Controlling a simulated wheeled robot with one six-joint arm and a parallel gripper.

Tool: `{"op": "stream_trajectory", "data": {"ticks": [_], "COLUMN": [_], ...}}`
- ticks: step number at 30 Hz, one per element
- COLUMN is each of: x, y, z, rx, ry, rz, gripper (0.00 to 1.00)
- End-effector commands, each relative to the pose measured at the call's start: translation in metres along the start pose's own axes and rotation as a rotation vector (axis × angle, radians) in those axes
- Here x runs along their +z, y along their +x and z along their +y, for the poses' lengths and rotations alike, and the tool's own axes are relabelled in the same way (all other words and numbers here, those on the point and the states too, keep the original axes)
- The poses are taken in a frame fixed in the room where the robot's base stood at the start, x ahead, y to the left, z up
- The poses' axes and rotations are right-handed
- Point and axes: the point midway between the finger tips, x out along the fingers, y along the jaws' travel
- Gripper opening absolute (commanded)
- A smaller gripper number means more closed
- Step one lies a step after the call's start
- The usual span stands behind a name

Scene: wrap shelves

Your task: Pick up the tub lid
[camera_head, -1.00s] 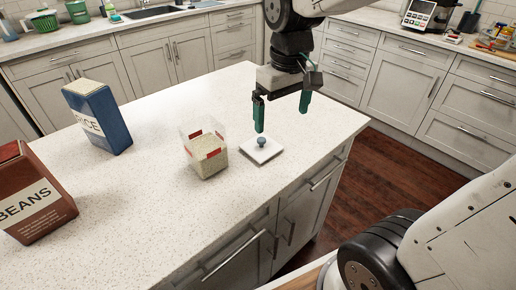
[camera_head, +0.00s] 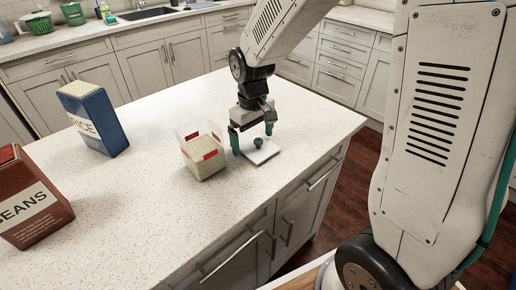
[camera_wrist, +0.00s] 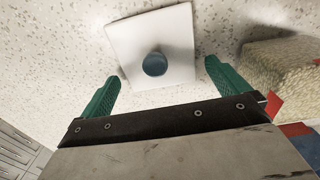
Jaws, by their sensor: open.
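The tub lid (camera_head: 264,152) is a flat white square with a round blue knob (camera_head: 258,142) in its middle. It lies on the speckled counter, just right of the clear tub. My gripper (camera_head: 253,142) is open and low over the lid, with its green fingers apart. In the wrist view, the lid (camera_wrist: 180,72) and its knob (camera_wrist: 155,64) show beyond the open fingers (camera_wrist: 161,80), roughly centred between them. The fingers are not closed on the knob. The tub (camera_head: 203,155), with red marks and pale grain inside, stands without its lid.
A blue rice box (camera_head: 97,120) and a red beans box (camera_head: 28,200) stand on the left of the counter. The tub (camera_wrist: 285,62) is close beside the right finger in the wrist view. The counter's front right edge (camera_head: 300,178) is near the lid.

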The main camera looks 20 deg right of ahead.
Motion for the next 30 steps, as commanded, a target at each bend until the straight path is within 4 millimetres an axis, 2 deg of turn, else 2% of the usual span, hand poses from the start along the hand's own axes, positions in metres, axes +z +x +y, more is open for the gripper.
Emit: {"op": "stream_trajectory", "data": {"ticks": [3,9,10,14,15,24,30], "x": [0.0,0.0,0.0,0.0,0.0,0.0,-0.001], "y": [0.008,0.008,0.008,0.008,0.008,0.007,-0.005], "z": [0.0,0.0,0.0,0.0,0.0,0.0,0.0], "rx": [0.0,0.0,0.0,0.0,0.0,0.0,0.001], "ry": [0.0,0.0,0.0,0.0,0.0,0.0,0.0], "rz": [-0.001,0.001,0.001,0.001,0.001,0.002,0.004], "gripper": [1.0,1.0,0.97,0.61,0.59,0.59,0.59]}}
